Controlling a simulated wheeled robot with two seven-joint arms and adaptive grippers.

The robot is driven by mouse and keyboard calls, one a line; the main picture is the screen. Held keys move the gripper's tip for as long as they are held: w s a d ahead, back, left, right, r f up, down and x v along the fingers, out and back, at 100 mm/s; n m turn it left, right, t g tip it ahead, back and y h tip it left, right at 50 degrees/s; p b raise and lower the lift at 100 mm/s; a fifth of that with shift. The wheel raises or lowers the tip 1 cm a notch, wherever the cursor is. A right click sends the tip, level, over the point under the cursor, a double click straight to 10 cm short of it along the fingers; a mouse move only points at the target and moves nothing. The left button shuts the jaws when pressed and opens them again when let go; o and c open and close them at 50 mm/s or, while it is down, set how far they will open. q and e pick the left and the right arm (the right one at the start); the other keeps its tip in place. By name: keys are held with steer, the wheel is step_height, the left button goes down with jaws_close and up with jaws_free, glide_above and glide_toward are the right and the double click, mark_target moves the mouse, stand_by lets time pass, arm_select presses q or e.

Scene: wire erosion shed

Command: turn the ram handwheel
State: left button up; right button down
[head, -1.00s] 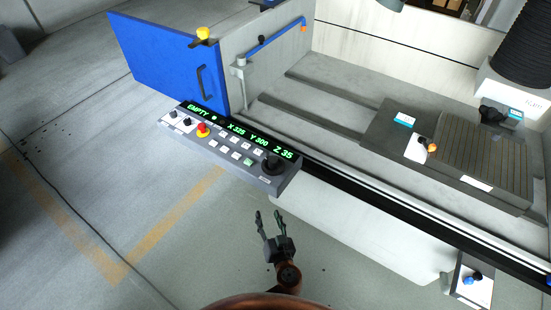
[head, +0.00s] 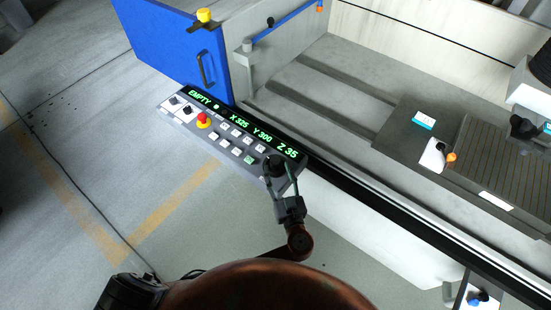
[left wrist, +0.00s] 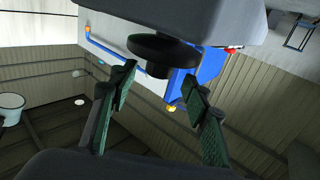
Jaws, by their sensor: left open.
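The ram handwheel, a round black knob (head: 273,166), sits at the right end of the grey control panel (head: 177,117). My left gripper (head: 281,178) is open, its two fingers reaching up to the handwheel from the near side in the head view. In the left wrist view the handwheel (left wrist: 162,50) is a dark disc with a short hub, just beyond the open fingertips (left wrist: 158,85). The hub lies between the finger lines; I see no grip on it. The panel display (head: 240,122) reads EMPTY, X 325, Y 300, Z 35. My right gripper is not in view.
A red stop button (head: 203,120) and several white keys lie left of the handwheel. A blue door (head: 175,45) stands behind the panel. The machine bed (head: 330,100) with a slotted table (head: 500,160) is to the right. Floor is clear in front of the panel.

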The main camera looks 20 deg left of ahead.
mark_target(277, 166)
arm_select(q)
steer(key=x, duration=0.3)
steer(key=shift+w+a, duration=0.1)
steer(key=shift+w, duration=0.25)
steer(key=shift+w+a, duration=0.15)
steer(key=shift+w, duration=0.05)
steer(key=shift+w+a, duration=0.1)
steer(key=shift+w, duration=0.05)
steer(key=c, duration=1.2)
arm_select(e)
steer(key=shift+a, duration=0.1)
